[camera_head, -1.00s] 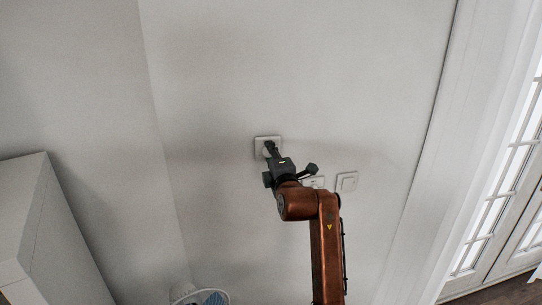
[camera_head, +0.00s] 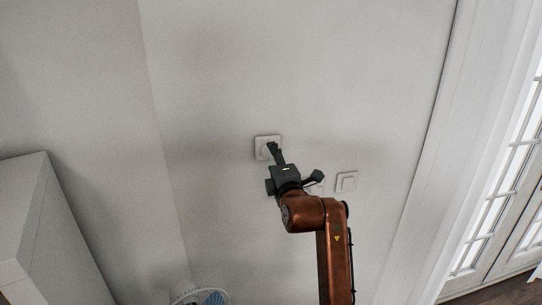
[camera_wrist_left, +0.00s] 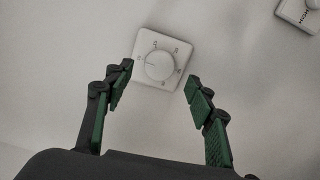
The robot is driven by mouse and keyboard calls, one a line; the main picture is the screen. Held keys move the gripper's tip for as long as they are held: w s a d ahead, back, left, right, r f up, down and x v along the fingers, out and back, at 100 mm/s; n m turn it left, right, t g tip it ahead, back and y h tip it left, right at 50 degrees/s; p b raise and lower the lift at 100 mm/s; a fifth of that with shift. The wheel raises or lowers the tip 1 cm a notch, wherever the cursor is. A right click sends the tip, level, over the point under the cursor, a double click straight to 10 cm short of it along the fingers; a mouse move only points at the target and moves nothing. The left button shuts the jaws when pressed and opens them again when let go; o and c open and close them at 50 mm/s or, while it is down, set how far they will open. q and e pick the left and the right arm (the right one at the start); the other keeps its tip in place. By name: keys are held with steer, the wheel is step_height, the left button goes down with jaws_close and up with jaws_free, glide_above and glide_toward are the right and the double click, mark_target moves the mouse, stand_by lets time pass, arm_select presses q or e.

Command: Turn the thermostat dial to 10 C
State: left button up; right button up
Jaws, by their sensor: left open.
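The thermostat (camera_head: 260,153) is a white square plate on the wall, partly covered by my left gripper (camera_head: 272,147) in the head view. In the left wrist view the thermostat (camera_wrist_left: 147,79) shows whole, with a round white dial (camera_wrist_left: 159,65) and small marks around it; the numbers are too small to read surely. A thin pointer line shows on the left part of the dial. My left gripper (camera_wrist_left: 160,84) is open, its green-padded fingers apart on either side below the dial, holding nothing. The dial looks clear of both fingers. My right gripper is not in view.
A white cabinet (camera_head: 40,225) stands at left, a fan (camera_head: 205,296) below. Glazed doors (camera_head: 500,190) are at right.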

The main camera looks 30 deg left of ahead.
arm_select(q)
steer(key=v, duration=0.8)
steer(key=shift+d+r, duration=0.1)
